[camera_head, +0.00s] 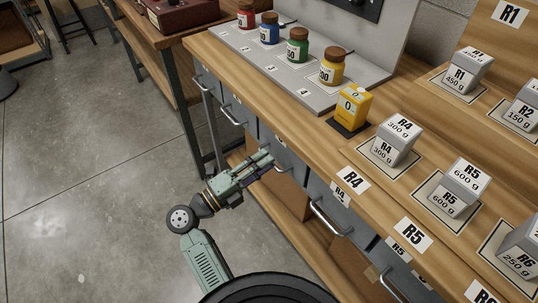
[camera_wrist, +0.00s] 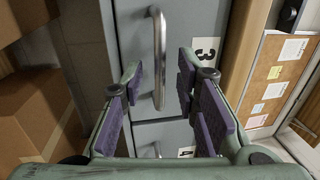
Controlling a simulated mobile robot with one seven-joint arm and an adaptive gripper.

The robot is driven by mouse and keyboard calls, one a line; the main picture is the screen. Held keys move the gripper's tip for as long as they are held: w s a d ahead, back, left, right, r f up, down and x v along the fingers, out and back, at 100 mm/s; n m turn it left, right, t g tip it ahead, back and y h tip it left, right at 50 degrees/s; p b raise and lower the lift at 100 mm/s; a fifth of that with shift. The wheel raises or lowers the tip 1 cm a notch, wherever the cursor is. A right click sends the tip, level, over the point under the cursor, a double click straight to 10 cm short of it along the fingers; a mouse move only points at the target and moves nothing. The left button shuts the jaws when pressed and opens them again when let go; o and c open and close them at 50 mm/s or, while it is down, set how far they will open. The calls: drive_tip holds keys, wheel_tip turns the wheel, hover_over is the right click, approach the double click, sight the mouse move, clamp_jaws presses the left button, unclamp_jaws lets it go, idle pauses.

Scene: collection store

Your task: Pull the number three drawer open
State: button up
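The number three drawer (camera_wrist: 132,38) is a grey front with a white "3" label (camera_wrist: 206,50) in the wrist view. Its silver bar handle (camera_wrist: 158,60) lies between the two fingers of my gripper (camera_wrist: 160,82). The fingers are apart, with a visible gap on each side of the bar. The drawer appears shut. In the head view my gripper (camera_head: 269,160) is at the grey drawer fronts under the wooden counter. A bit of a handle (camera_head: 284,169) shows beside the fingertips there; the drawer's number cannot be read in that view.
The number four drawer's label (camera_wrist: 187,152) shows beside the three drawer. Another drawer handle (camera_head: 330,218) stands out nearer me. The counter (camera_head: 225,58) bears several coloured jars, a yellow box (camera_head: 352,104) and grey weight blocks. Open floor (camera_head: 90,160) lies left of my arm.

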drive_tip(key=shift+x, duration=1.15)
drive_tip(key=shift+w, duration=0.1)
drive_tip(key=shift+c, duration=0.5)
clamp_jaws()
